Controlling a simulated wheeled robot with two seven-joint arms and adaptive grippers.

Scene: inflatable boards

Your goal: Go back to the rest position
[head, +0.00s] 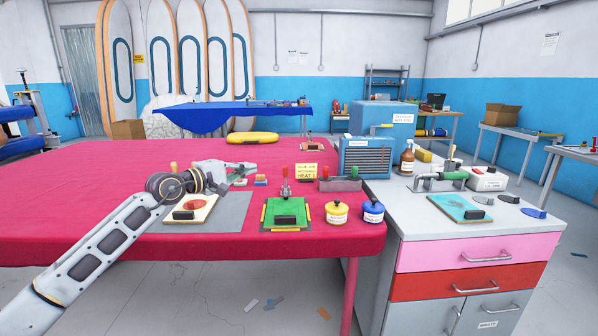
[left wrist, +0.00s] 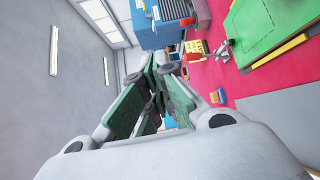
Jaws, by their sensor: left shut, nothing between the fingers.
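My left arm comes in from the left over the red-covered table. My left gripper (head: 248,168) is above the table, pointing right, shut and empty. In the left wrist view its green-padded fingers (left wrist: 165,66) come together with nothing held between them. My right gripper and right arm do not show in either view.
Below my left gripper lies a board with a red patch (head: 197,208) on a grey mat. A green clamp plate (head: 286,213), a yellow jar (head: 337,213) and a blue jar (head: 372,211) stand along the front. A blue heater box (head: 366,157) stands right. The table's left side is clear.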

